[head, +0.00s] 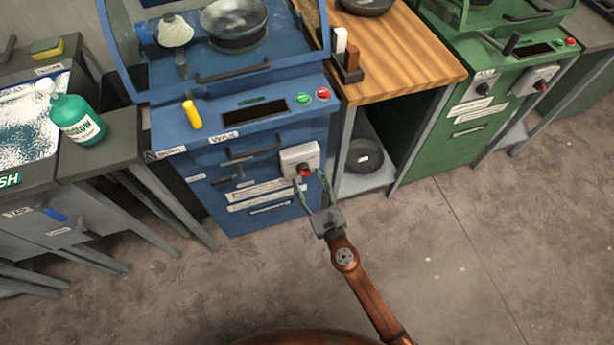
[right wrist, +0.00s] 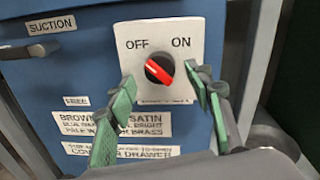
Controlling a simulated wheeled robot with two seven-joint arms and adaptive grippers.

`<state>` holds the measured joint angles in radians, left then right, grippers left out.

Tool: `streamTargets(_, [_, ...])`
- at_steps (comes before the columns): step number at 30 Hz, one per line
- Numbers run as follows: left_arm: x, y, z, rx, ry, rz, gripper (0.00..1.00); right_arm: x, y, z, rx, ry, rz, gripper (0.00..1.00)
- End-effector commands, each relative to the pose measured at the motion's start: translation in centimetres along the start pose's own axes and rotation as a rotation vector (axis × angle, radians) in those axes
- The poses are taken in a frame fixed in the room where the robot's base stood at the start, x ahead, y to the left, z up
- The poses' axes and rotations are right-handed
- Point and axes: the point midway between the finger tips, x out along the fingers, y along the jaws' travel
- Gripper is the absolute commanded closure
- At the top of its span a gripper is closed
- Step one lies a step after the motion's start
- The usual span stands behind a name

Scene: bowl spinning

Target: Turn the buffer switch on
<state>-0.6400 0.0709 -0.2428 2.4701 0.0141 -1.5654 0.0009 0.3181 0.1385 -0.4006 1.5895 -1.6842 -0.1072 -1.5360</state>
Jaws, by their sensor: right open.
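The switch on the front of the blue machine is a white plate (head: 299,157) with a red knob (head: 304,172). In the right wrist view, the plate (right wrist: 127,60) reads OFF at upper left and ON at upper right. The red knob (right wrist: 160,69) sits below these words, its raised grip slanting from upper left to lower right. My right gripper (head: 311,182) is open in front of the switch. Its green-padded fingers (right wrist: 160,84) stand to the left and right of the knob, apart from it. My left gripper is out of view.
The blue machine's panel has green and red buttons (head: 323,93) and a yellow handle (head: 192,114). A wooden-topped table (head: 410,60) stands to the right, then a green machine (head: 470,110) with a similar switch (head: 535,79). A green bottle (head: 76,117) stands left. The floor in front is clear.

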Motion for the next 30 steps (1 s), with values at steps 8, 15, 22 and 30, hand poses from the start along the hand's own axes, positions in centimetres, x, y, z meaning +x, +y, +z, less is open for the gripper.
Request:
streamTargets(8, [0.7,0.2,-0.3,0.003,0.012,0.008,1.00,1.7,0.0,-0.1,0.001,0.001,0.000,0.53])
streamTargets(15, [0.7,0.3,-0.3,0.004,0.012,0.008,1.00,1.7,0.0,-0.1,0.001,0.001,0.000,0.56])
streamTargets(22, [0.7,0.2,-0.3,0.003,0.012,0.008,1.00,1.7,0.0,-0.1,0.001,0.001,0.000,0.71])
streamTargets(30, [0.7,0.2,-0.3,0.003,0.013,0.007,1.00,1.7,0.0,-0.1,0.001,0.002,0.000,0.90])
